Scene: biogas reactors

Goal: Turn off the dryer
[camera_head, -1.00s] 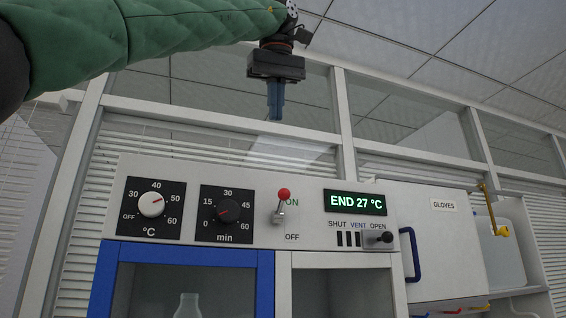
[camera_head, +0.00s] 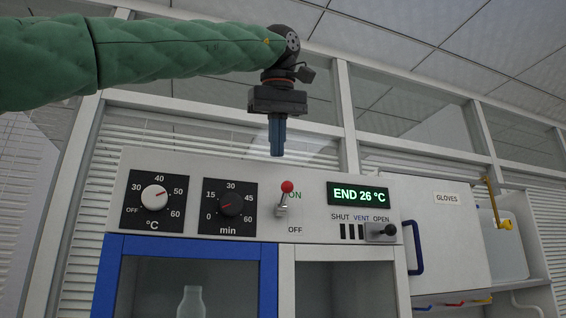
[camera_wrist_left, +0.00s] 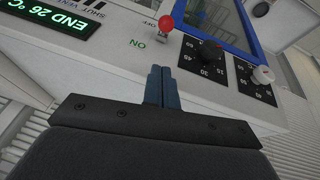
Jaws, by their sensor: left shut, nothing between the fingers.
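The dryer's white front panel (camera_head: 258,221) carries a toggle switch with a red ball (camera_head: 287,187), tilted up beside the word ON, with OFF marked below. The red ball also shows in the left wrist view (camera_wrist_left: 166,23). The display (camera_head: 358,195) reads END 26 °C. My left gripper (camera_head: 277,154) points down, shut and empty, just above the red ball and apart from it. In the left wrist view its closed blue fingers (camera_wrist_left: 162,72) point toward the panel near the word ON. My right gripper is not in view.
A temperature knob (camera_head: 154,196) and a minutes knob (camera_head: 231,204) sit left of the switch. A black vent lever (camera_head: 386,231) is at OPEN on the right. A blue-framed door (camera_head: 267,285) is below, with a bottle (camera_head: 191,303) behind it. A GLOVES box (camera_head: 447,225) stands at right.

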